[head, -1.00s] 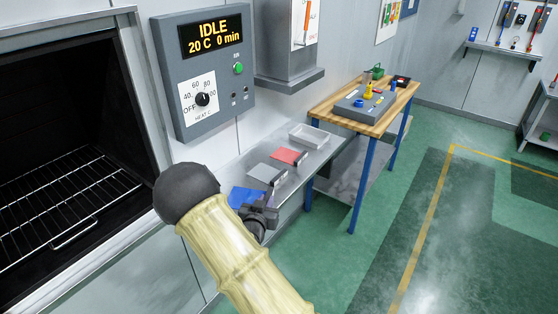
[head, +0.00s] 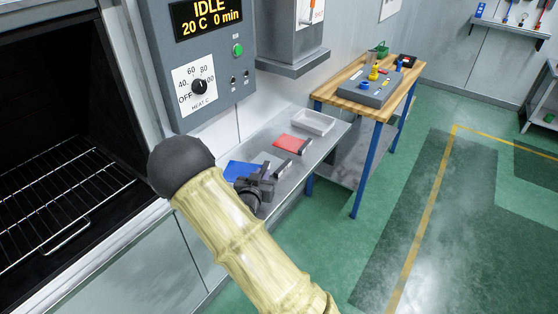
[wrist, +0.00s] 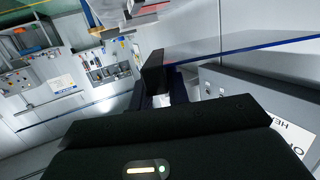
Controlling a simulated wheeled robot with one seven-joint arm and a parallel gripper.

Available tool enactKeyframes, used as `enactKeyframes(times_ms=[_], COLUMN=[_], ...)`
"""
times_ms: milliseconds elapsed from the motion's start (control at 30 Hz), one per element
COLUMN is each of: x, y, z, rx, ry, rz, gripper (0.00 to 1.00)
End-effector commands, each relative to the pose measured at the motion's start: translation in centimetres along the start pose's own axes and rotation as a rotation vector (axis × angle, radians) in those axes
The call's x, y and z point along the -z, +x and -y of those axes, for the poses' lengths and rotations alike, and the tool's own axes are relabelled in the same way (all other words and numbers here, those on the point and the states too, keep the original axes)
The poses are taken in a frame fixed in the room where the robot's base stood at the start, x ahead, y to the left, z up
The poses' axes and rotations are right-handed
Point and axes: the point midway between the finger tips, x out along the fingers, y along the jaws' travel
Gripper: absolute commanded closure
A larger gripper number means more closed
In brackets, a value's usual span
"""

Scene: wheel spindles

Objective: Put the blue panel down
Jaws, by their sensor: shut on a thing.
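The blue panel (head: 240,171) is at the left end of the steel shelf (head: 309,157) in the head view. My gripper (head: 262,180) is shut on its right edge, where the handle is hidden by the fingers.
A grey panel (head: 270,159) lies just beyond, partly hidden by my gripper. A red panel (head: 290,143) and a pale tray (head: 313,122) follow along the shelf. The open oven (head: 70,190) is left, and a control box (head: 204,98) hangs above.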

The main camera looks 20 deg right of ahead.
Motion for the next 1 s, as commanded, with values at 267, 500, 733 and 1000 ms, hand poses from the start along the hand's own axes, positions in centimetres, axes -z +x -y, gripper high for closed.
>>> enactKeyframes(times_ms=[267, 500, 733, 1000], x=[-3.4, -5.5, -5.5, -7.5], y=[0.7, 1.2, 1.2, 1.5], z=[-0.1, 0.0, 0.0, -0.1], rx=[-0.001, 0.0, 0.0, 0.0], ry=[-0.004, 0.0, 0.0, -0.003], rz=[0.002, -0.001, -0.001, 0.001], gripper=[1.0, 1.0, 1.0, 1.0])
